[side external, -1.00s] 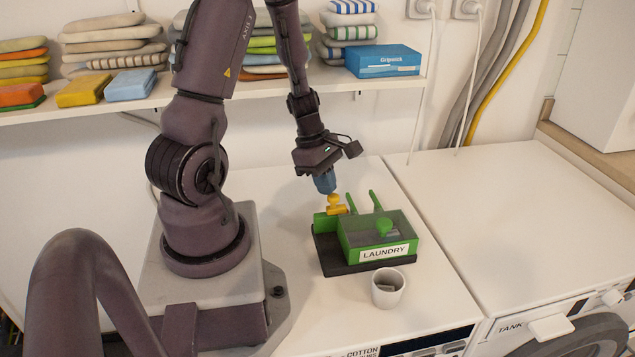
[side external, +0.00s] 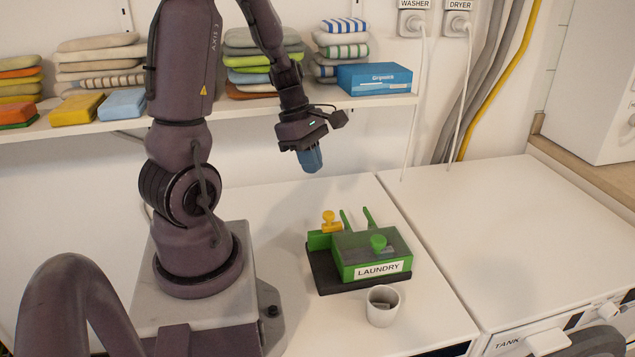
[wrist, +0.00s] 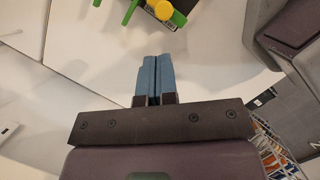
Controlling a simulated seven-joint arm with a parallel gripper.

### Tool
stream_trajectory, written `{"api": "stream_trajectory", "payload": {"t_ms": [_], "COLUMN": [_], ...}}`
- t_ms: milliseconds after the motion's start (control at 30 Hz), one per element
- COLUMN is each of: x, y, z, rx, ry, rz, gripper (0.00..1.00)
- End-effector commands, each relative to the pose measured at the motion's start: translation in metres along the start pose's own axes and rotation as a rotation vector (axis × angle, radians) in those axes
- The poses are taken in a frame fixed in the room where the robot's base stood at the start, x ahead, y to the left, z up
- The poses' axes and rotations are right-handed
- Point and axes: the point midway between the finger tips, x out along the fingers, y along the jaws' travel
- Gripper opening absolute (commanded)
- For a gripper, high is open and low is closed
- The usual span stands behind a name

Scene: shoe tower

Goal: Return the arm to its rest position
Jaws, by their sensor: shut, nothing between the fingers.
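My gripper (side external: 311,160) is in the air above the white machine top, up and to the left of the green laundry box (side external: 345,252). Its blue fingers are shut and empty; they also show side by side in the wrist view (wrist: 155,75). The box stands on a black base and has a clear lid with a green knob, a "LAUNDRY" label and two upright green prongs at its back. A yellow knob piece (side external: 330,222) sits at the box's left back; the gripper is clear of it.
A white cup (side external: 383,306) stands in front of the box. Behind, a white shelf (side external: 215,112) holds folded cloth stacks and a blue box (side external: 374,78), close behind my arm. The machine top (side external: 500,230) on the right is clear.

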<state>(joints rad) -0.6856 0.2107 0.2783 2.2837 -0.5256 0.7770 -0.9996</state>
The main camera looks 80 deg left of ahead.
Motion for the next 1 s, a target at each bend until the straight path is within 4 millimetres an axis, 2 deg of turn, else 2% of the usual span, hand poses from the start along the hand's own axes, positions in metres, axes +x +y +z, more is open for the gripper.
{"api": "stream_trajectory", "payload": {"t_ms": [100, 267, 367, 467, 567, 767, 1000], "x": [-0.01, -0.012, -0.012, -0.009, -0.016, -0.04, -0.076], "y": [0.0, 0.0, -0.001, -0.008, -0.018, -0.044, -0.095], "z": [0.0, -0.001, -0.001, -0.003, 0.008, 0.06, 0.126], "rx": [-0.001, 0.008, 0.072, 0.215, 0.468, 1.125, 1.938], "ry": [0.001, 0.002, 0.004, 0.014, 0.029, 0.088, 0.246], "rz": [0.002, 0.002, -0.003, -0.036, -0.056, -0.061, 0.0], "gripper": [0.0, 0.0, 0.0, 0.0, 0.0, 0.0, 0.0]}}
